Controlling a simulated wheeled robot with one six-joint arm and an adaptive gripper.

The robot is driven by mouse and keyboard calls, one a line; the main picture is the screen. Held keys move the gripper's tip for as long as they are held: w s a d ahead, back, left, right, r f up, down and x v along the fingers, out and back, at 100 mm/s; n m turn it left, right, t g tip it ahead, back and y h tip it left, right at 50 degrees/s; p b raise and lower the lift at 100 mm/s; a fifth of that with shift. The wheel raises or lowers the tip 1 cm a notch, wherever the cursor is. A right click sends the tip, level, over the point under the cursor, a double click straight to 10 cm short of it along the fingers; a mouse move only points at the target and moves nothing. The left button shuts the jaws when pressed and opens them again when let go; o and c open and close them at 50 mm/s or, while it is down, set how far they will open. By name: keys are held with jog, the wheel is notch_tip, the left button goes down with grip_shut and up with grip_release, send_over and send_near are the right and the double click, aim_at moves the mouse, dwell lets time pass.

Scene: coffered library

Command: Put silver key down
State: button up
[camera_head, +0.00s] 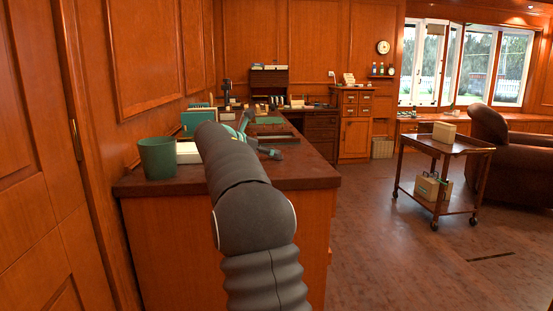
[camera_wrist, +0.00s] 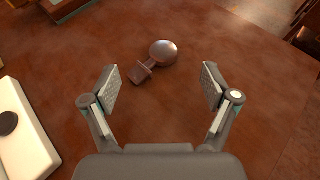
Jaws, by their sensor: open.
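The silver key (camera_wrist: 163,53) lies flat on the dark red-brown desk top (camera_wrist: 235,50) in the wrist view. Its round head points up and right, and its short toothed end points down and left. My gripper (camera_wrist: 160,84) is open, with one finger on each side of the picture. The key lies between and slightly beyond the fingertips, with no finger touching it. In the head view my arm reaches over the desk (camera_head: 310,172), and the key cannot be made out there.
A white block with a black disc (camera_wrist: 22,135) lies left of my gripper. A green cup (camera_head: 158,157) stands at the desk's near left. A tray edge (camera_wrist: 66,8) shows at the top left. The desk around the key is clear. A wheeled cart (camera_head: 445,146) stands right.

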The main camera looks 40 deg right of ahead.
aim_at(272, 160)
jog(key=x, duration=0.4)
jog(key=shift+w+d+f, duration=0.25)
jog(key=shift+w, duration=0.05)
jog(key=shift+a+r, duration=0.1)
jog(key=c, duration=1.3)
